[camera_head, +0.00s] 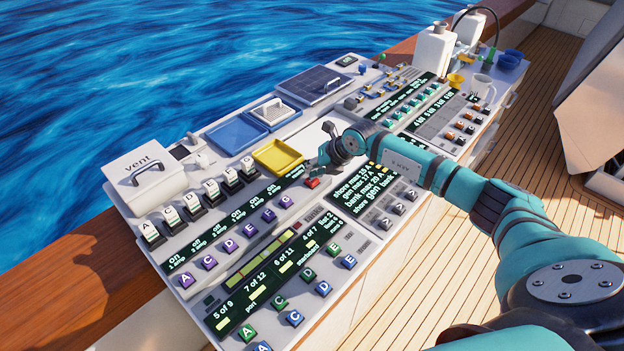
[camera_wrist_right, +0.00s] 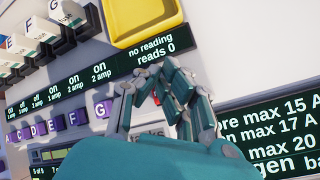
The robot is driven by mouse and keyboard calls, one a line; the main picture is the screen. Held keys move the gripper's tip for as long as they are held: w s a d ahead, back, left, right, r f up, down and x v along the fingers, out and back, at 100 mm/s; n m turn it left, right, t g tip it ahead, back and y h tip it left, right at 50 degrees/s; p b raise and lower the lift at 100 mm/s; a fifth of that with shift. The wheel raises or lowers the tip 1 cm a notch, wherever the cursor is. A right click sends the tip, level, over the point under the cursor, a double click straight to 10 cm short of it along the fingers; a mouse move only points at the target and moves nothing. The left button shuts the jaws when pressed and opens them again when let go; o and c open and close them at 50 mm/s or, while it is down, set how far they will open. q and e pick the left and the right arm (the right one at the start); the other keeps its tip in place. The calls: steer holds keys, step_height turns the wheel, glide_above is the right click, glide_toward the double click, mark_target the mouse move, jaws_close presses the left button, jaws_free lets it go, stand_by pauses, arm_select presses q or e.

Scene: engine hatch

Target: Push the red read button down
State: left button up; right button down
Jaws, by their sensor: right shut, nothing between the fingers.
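The red read button (camera_head: 313,183) sits on the console's front panel in the head view, right of the row of purple lettered buttons. My right gripper (camera_head: 317,168) is shut and empty, with its fingertips right at the button and partly covering it. I cannot tell whether they touch it. In the wrist view the shut fingers of my right gripper (camera_wrist_right: 158,72) point at the display (camera_wrist_right: 150,54), which reads "no reading, reads 0". The button is mostly hidden behind the fingers there. My left gripper is not in view.
A yellow tray (camera_head: 278,157) lies just behind the button. Purple lettered buttons (camera_head: 249,230) are to its left, and a dark display (camera_head: 362,192) is to its right. White lettered switches (camera_head: 191,203) stand farther left. A blue tray (camera_head: 237,134) is farther back.

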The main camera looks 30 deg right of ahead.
steer(key=shift+f+b, duration=0.45)
steer(key=shift+f, duration=0.25)
stand_by(0.4)
steer(key=shift+r, duration=0.1)
steer(key=shift+r+p, duration=1)
steer(key=shift+r, duration=0.2)
steer(key=shift+r, duration=0.1)
steer(key=shift+r+p, duration=1.9)
steer(key=shift+r, duration=0.5)
steer(key=shift+r, duration=0.1)
step_height(320, 180, up, 6)
steer(key=p, duration=0.4)
steer(key=shift+r, duration=0.25)
